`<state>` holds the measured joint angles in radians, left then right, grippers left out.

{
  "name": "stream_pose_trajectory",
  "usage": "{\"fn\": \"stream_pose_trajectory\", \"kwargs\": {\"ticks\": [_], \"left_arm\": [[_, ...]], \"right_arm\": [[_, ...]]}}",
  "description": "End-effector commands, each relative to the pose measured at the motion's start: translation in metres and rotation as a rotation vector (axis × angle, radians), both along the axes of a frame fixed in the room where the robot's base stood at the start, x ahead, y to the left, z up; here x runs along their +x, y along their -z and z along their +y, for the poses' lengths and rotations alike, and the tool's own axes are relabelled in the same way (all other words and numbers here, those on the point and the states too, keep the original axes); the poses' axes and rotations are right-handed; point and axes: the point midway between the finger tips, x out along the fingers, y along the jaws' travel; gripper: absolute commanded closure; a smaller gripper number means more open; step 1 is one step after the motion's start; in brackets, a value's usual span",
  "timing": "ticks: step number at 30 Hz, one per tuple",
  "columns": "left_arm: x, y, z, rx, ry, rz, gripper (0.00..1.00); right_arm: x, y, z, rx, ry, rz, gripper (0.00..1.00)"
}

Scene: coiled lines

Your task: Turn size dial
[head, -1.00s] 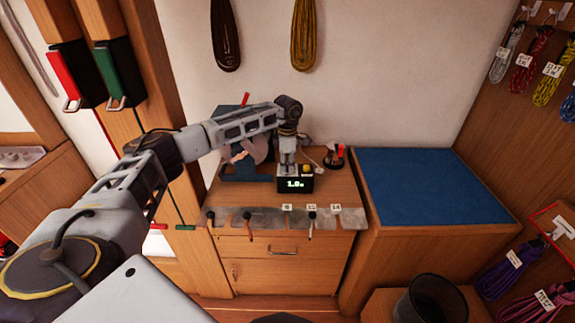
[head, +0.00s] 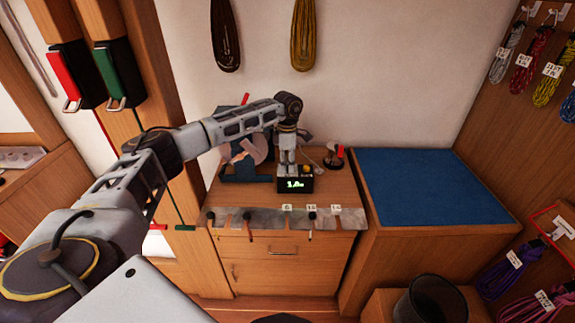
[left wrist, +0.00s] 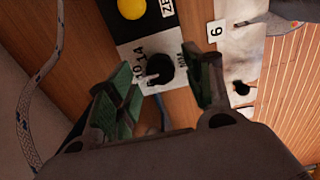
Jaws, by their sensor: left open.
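The size dial is a small black knob (left wrist: 160,69) on a white plate with printed numbers, including 14, in the left wrist view. It belongs to a dark box (head: 295,185) with a lit green display that seems to read 1.0, on the wooden bench. My left gripper (head: 287,166) points down over the box in the head view and hides the dial there. In the left wrist view its open green-padded fingers (left wrist: 161,84) stand on either side of the knob. I cannot tell whether they touch it. My right gripper is not in view.
A yellow button (left wrist: 131,8) sits on the box near the dial. A blue machine (head: 245,165) stands to the left. A slotted metal strip (head: 268,218) runs along the bench front. A small red-and-black item (head: 335,157) stands to the right. The blue mat (head: 428,188) is clear.

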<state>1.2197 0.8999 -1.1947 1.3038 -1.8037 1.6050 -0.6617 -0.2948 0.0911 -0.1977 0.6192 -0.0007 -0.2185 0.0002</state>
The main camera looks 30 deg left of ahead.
Motion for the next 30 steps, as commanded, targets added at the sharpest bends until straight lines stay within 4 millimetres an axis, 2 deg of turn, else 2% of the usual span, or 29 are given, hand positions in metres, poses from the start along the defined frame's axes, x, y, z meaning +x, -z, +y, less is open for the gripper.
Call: {"fn": "stream_pose_trajectory", "kwargs": {"ticks": [18,24,30], "left_arm": [[0.001,-0.086,0.0,0.0,0.0,-0.002,0.48],[0.0,-0.102,0.0,0.001,0.0,-0.001,0.48],[0.0,-0.106,0.0,0.001,0.0,-0.001,0.48]], "right_arm": [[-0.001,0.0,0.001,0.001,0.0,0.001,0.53],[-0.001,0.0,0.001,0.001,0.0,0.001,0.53],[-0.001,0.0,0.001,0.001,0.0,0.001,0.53]]}}
